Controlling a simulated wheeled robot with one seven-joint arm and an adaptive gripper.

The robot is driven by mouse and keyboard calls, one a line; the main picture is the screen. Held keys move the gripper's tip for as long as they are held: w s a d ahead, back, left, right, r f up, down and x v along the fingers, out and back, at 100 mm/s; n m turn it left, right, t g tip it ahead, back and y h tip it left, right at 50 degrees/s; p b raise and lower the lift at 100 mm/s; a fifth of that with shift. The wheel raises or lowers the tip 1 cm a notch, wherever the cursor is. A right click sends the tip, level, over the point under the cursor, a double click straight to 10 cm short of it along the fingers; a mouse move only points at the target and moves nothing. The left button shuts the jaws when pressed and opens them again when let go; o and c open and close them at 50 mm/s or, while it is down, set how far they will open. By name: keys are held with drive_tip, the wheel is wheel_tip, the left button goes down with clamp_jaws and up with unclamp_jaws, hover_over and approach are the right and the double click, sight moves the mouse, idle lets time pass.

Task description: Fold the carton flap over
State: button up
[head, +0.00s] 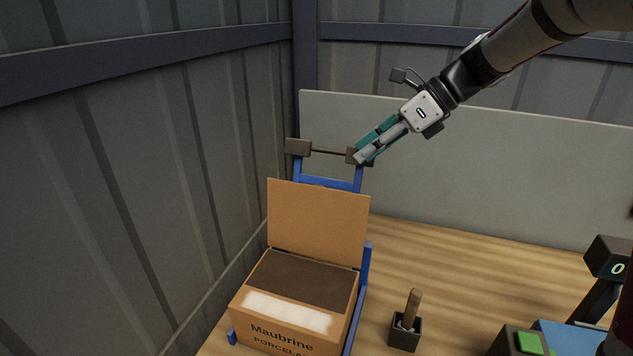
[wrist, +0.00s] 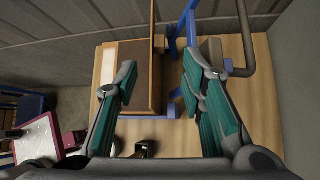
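The brown carton (head: 295,325), marked "Maubrine", stands at the lower left in the head view. Its flap (head: 318,222) is upright along the back edge, and the dark top (head: 300,280) shows in front of it. My gripper (head: 364,155) is above and behind the flap, near the flap's upper right corner in the picture. In the wrist view the fingers (wrist: 160,75) are spread and empty. The flap (wrist: 155,60) shows nearly edge-on between them there, with no visible contact. The carton's pale strip (wrist: 108,65) lies beyond the left finger.
A blue frame (head: 330,183) with dark blocks (head: 298,147) rises behind the flap, close to my gripper. A wooden-handled tool sits in a dark holder (head: 405,335) right of the carton. A device with a display (head: 610,258) stands at far right. Walls close off the left and back.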

sight(319, 186)
drive_tip(key=p+x, duration=0.1)
drive_tip(key=x, duration=1.2)
drive_tip(key=shift+a+f, duration=0.2)
clamp_jaws()
